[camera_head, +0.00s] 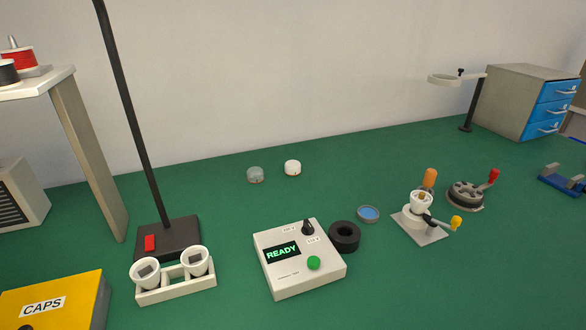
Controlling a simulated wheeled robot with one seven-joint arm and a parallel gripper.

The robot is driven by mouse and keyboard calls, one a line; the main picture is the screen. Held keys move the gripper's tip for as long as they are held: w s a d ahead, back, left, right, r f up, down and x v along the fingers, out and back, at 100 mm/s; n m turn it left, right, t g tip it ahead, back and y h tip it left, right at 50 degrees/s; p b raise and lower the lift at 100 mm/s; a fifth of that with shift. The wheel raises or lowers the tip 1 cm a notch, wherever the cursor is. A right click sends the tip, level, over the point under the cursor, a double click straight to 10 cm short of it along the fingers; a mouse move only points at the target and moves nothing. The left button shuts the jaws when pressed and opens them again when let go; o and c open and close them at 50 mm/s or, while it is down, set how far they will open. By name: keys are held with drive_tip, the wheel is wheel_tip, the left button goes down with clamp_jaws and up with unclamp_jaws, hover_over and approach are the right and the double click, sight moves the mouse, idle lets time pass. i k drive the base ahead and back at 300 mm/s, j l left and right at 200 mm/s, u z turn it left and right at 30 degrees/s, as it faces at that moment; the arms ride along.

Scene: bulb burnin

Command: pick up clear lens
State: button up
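A small translucent grey cap-like piece (255,175), which looks like the clear lens, sits on the green bench (330,190) near the back wall. A similar opaque white piece (292,168) stands just to its right, apart from it. A shallow round piece with a blue face and grey rim (368,214) lies further right and nearer. My gripper is not in view, so its state does not show.
A tester reading READY (298,262) and a black ring (344,236) stand in front. A lamp post (140,120) with a dark base rises at left, beside a rack of white sockets (178,292). A clamp fixture (420,232) stands right. The bench around the two caps is clear.

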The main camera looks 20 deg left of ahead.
sight(255, 174)
drive_tip(key=i+l+u, duration=0.1)
drive_tip(key=u, duration=0.7)
drive_tip(key=i+l+u, duration=0.1)
drive_tip(key=l+u, duration=0.4)
drive_tip(key=l, duration=0.35)
drive_tip(key=l+u, duration=0.45)
drive_tip(key=l, duration=0.75)
drive_tip(key=k+l, duration=0.15)
drive_tip(key=l, duration=0.65)
